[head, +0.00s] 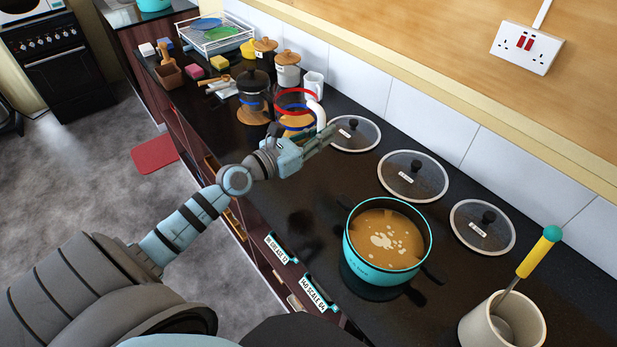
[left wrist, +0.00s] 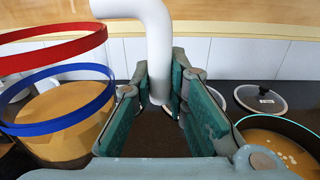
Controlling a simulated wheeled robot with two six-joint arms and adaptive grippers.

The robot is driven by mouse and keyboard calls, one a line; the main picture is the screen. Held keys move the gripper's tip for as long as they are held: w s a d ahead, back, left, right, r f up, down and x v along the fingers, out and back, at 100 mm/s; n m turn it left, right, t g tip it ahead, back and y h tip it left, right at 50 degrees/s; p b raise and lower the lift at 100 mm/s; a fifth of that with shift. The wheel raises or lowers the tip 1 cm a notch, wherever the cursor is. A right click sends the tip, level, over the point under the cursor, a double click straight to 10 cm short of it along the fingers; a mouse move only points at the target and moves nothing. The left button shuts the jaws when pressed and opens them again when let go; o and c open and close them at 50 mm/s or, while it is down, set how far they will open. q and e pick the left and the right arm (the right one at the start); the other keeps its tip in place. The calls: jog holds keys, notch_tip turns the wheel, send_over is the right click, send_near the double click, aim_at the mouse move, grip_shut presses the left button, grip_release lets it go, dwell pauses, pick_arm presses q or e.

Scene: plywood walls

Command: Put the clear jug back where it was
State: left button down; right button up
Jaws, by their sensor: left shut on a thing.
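The clear jug (head: 295,109) has a red ring at its rim, a blue ring lower down and a white handle (head: 319,112). My left gripper (head: 322,137) is shut on that white handle, with the jug beyond it over the counter. In the left wrist view the handle (left wrist: 155,45) runs down between the fingers (left wrist: 158,100), and the jug's blue ring (left wrist: 60,124) shows at the left. A yellow-brown mass shows within or behind the clear wall; I cannot tell which. Whether the jug's base touches anything is hidden. My right gripper is not in view.
A turquoise pot (head: 385,250) of brown soup stands near the front. Glass lids (head: 412,176) lie along the wall. A cream crock (head: 500,322) holds a yellow-handled tool. A dark press (head: 252,88), canisters (head: 287,70) and a white mug (head: 314,84) stand near the jug.

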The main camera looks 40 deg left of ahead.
pick_arm(q)
jog(key=f+b, duration=1.1)
jog(key=f, duration=0.8)
jog(key=shift+s, duration=0.2)
jog(key=shift+f, duration=0.1)
jog(key=shift+f, duration=0.15)
jog(key=c, duration=1.6)
grip_release()
